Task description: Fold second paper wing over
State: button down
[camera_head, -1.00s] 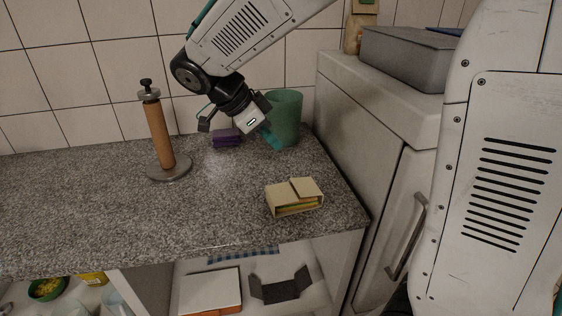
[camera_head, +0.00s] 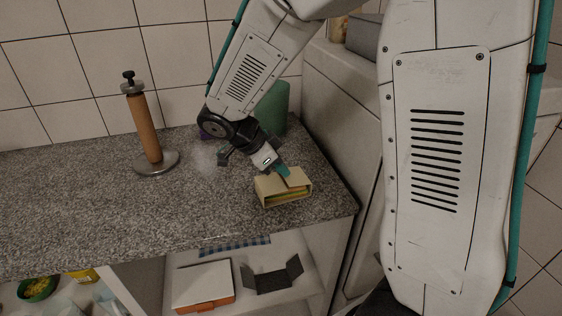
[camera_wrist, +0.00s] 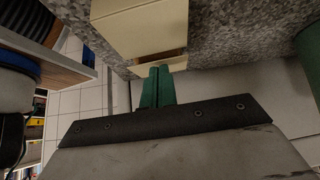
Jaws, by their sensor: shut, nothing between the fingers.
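The tan paper wrap (camera_head: 270,190) sits near the front right corner of the granite counter, with green and yellow contents showing at its open front end. Two paper wings lie across its top, a seam between them. My gripper (camera_head: 284,171) is shut and empty, its teal fingertips at the top of the wrap near the seam. In the wrist view the shut fingertips (camera_wrist: 158,84) are beside the edge of the cream paper (camera_wrist: 140,28); I cannot tell if they touch it. Part of the wrap's top is hidden behind the fingers.
A paper-roll holder (camera_head: 145,128) stands to the left on the counter (camera_head: 90,205). The shelf below holds a white box (camera_head: 202,284) and a dark open tray (camera_head: 272,277).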

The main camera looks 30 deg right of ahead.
jog(key=shift+f, duration=0.1)
jog(key=shift+a+f, duration=0.3)
jog(key=shift+f, duration=0.55)
jog(key=shift+s+f, duration=0.15)
jog(key=shift+f, duration=0.1)
jog(key=shift+a, duration=0.1)
jog(key=shift+r, duration=0.15)
